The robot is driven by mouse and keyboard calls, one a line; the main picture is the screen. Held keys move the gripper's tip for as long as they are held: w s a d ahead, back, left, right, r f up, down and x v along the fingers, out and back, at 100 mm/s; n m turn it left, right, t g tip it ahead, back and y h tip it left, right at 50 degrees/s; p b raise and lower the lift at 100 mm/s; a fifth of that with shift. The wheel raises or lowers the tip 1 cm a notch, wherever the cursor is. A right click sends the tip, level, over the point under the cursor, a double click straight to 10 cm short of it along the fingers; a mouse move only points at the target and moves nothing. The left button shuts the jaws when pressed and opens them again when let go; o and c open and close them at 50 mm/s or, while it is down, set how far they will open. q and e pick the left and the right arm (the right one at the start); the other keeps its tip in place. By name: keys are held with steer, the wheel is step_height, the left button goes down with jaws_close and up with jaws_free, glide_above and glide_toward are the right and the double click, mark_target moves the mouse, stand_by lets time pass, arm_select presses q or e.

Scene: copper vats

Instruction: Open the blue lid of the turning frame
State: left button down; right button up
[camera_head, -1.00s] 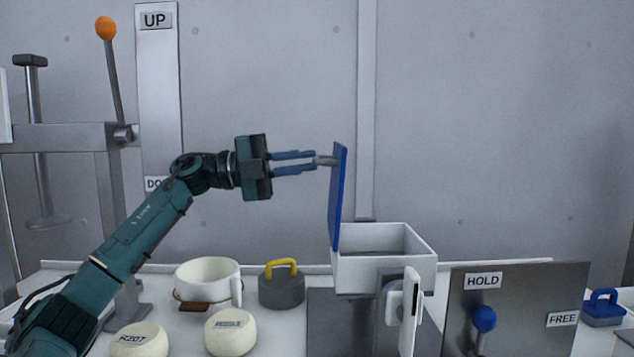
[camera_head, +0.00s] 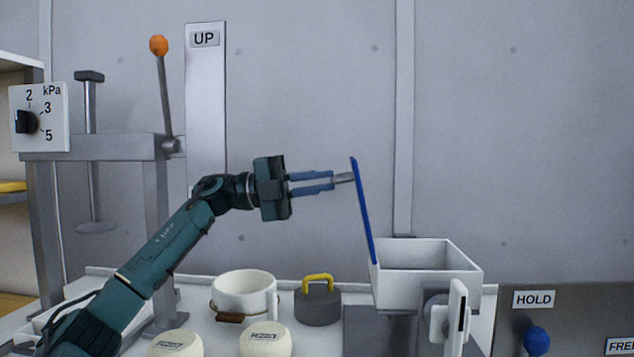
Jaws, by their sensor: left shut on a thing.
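The blue lid (camera_head: 362,210) stands up, tilted slightly to the left, at the left edge of the white box of the turning frame (camera_head: 430,284). The box is open at the top and its inside shows empty in the part I can see. My left gripper (camera_head: 335,180) is to the left of the lid, near its upper end. Its fingers are shut on the lid's small grey handle (camera_head: 344,178). My right gripper is not in view.
A white pot (camera_head: 243,292), a grey weight with a yellow handle (camera_head: 317,303) and two cream round pieces (camera_head: 265,340) stand left of the box. A press with an orange-knobbed lever (camera_head: 159,46) is at the left. A HOLD/FREE panel (camera_head: 570,310) is at the right.

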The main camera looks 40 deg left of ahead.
arm_select(q)
steer(key=c, duration=1.5)
jaws_free()
steer(key=shift+w+d+f, duration=0.25)
steer(key=shift+d+f, duration=0.15)
steer(key=shift+f, duration=0.2)
steer(key=shift+r, duration=0.1)
steer(key=shift+a+r, duration=0.15)
steer(key=b+v, duration=0.1)
steer(key=v, duration=0.6)
steer(key=shift+a, duration=0.2)
steer(key=shift+s, duration=0.1)
